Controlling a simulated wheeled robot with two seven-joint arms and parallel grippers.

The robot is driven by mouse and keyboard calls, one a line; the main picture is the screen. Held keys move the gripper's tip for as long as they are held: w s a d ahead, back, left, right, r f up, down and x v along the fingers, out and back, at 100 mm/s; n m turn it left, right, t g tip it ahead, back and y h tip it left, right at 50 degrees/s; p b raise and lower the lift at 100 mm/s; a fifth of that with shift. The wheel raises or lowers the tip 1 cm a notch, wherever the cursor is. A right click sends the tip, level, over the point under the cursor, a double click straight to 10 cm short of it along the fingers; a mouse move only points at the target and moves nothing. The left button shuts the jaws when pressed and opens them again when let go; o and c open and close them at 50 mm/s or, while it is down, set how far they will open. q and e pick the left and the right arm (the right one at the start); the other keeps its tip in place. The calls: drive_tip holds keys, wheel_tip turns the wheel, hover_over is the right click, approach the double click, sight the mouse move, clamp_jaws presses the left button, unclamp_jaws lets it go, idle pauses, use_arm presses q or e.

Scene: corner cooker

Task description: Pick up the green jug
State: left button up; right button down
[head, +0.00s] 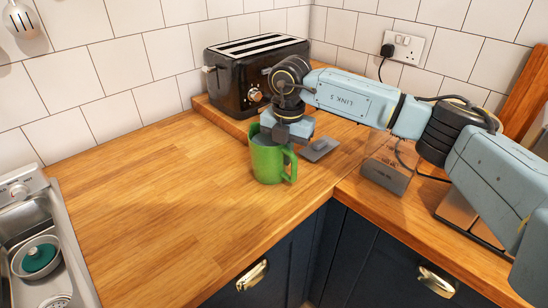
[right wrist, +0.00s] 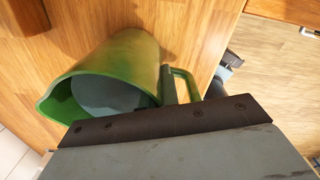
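The green jug (head: 268,160) stands upright on the wooden counter, with its handle towards the right. It also shows large in the right wrist view (right wrist: 130,65), with its open mouth and grey-looking inside facing the camera. My right gripper (head: 293,136) is at the jug's handle side, by the rim. In the right wrist view, one dark finger lies between the jug wall and the handle (right wrist: 190,84); the other is just outside the handle. The fingers look apart, with no clear grip on the handle. My left gripper is not in view.
A black toaster (head: 255,72) stands behind the jug against the tiled wall. A sink (head: 38,245) is at the left. A grey-fronted object (head: 386,176) sits under my right arm. The counter left of the jug is clear; its front edge is close.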

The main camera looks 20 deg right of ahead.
drive_tip(key=shift+r+p, duration=0.35)
drive_tip(key=shift+r, duration=4.6)
